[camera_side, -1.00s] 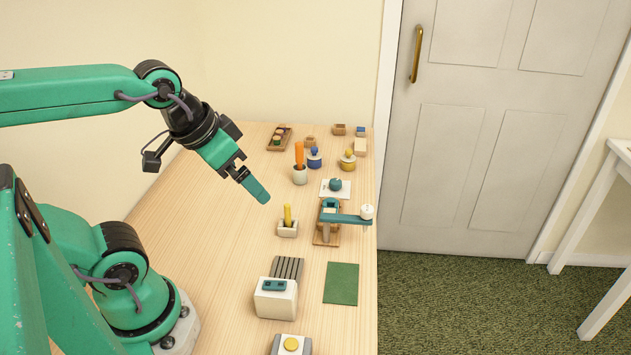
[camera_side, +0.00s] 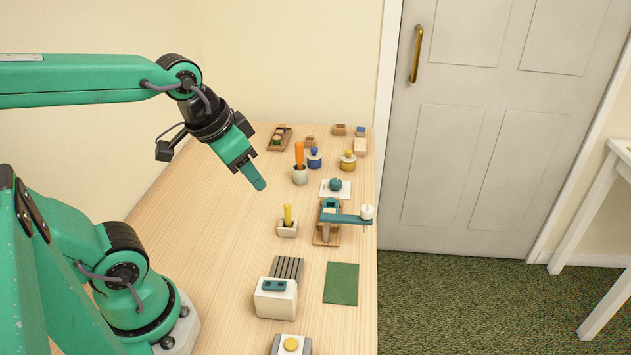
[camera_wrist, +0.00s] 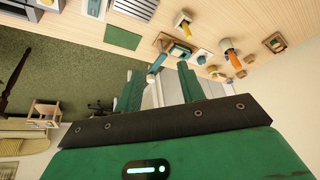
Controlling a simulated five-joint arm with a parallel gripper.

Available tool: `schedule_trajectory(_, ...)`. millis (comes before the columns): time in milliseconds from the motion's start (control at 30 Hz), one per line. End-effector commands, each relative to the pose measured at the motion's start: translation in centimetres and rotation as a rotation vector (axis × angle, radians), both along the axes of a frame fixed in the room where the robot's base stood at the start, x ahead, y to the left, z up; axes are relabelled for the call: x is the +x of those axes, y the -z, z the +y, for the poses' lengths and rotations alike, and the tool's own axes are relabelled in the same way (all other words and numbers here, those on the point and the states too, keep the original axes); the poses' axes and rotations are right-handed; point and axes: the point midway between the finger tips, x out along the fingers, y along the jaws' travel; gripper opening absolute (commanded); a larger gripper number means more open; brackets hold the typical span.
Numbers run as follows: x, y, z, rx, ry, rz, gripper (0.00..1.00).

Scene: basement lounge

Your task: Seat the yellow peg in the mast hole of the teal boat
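The yellow peg (camera_side: 287,214) stands upright in a small cream block (camera_side: 288,230) on the table. It also shows in the wrist view (camera_wrist: 187,30). A teal piece (camera_side: 330,204) sits on a wooden stand (camera_side: 322,238), with a flat teal bar (camera_side: 345,218) reaching right to a white knob. I cannot clearly make out the boat's shape or its mast hole. My gripper (camera_side: 259,184) is in the air, above and to the left of the peg in the side view. In the wrist view its two green fingers (camera_wrist: 160,88) are apart with nothing between them.
Behind stand an orange stick in a cream cup (camera_side: 300,175), blue (camera_side: 314,161) and yellow (camera_side: 348,163) pots, and a teal item on a white card (camera_side: 336,194). In front are a cream box (camera_side: 276,303) and a green mat (camera_side: 341,284). The left tabletop is clear.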

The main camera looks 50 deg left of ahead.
Motion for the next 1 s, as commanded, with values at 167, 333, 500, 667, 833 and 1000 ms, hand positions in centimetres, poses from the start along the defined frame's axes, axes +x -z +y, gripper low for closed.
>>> schedule_trajectory(167, 2.1, 1.0, 0.9, 0.031, 0.051, 0.071, 0.39)
schedule_trajectory(333, 4.3, 2.2, 1.8, 0.057, 0.109, 0.138, 0.39)
schedule_trajectory(500, 6.3, 3.9, 2.9, 0.075, 0.169, 0.204, 0.39)
schedule_trajectory(667, 8.1, 5.8, 4.0, 0.084, 0.227, 0.265, 0.39)
schedule_trajectory(833, 9.8, 8.2, 5.2, 0.087, 0.291, 0.330, 0.39)
schedule_trajectory(1000, 11.2, 10.6, 6.4, 0.084, 0.352, 0.386, 0.39)
